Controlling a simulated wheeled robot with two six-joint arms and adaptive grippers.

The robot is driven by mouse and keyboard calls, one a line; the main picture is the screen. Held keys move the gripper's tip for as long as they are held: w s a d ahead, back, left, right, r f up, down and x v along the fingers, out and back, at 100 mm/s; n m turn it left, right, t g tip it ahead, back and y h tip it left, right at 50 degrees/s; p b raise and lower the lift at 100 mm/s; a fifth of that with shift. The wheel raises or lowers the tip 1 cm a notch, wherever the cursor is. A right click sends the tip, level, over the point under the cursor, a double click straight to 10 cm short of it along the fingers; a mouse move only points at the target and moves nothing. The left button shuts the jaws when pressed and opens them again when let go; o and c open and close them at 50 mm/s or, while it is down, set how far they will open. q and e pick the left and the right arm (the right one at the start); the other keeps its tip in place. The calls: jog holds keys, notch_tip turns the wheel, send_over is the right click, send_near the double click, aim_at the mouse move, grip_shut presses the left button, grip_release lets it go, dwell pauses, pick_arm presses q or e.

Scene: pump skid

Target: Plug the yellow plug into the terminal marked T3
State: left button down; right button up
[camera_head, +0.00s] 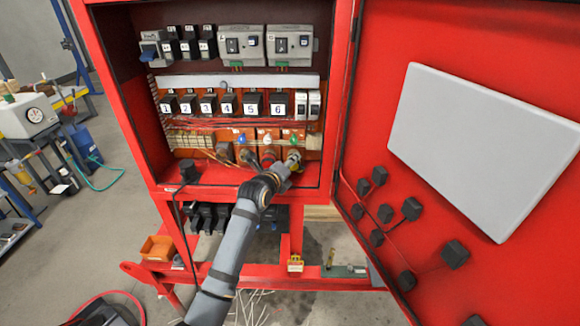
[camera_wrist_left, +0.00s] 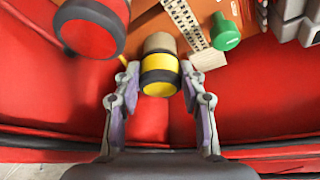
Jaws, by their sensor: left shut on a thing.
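The yellow plug (camera_wrist_left: 160,73), with a black band around it, sits between the fingertips of my left gripper (camera_wrist_left: 158,80) in the left wrist view. The gripper is shut on it. A tan cylindrical end (camera_wrist_left: 160,42) lies in line beyond the plug. I cannot tell whether it belongs to the plug or the terminal, nor whether the plug is seated. In the head view my left gripper (camera_head: 288,173) reaches the rightmost of the lower terminals, below a green marker (camera_head: 293,138). The T3 marking is not readable. My right gripper is not in view.
A red and black connector (camera_wrist_left: 90,25) is close to the left finger. A green knob (camera_wrist_left: 226,35) is at the right. The red cabinet (camera_head: 335,120) has walls around the arm, and its open door (camera_head: 390,60) stands to the right. A black plug (camera_head: 188,172) sits at the cabinet's lower left.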

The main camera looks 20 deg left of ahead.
pick_arm(q)
jog(key=shift+w+a+r, duration=0.1)
jog(key=shift+w, duration=0.1)
jog(key=c, duration=0.7)
grip_release()
jog(key=shift+s, duration=0.15)
jog(key=v, duration=1.1)
jog(key=shift+s, duration=0.35)
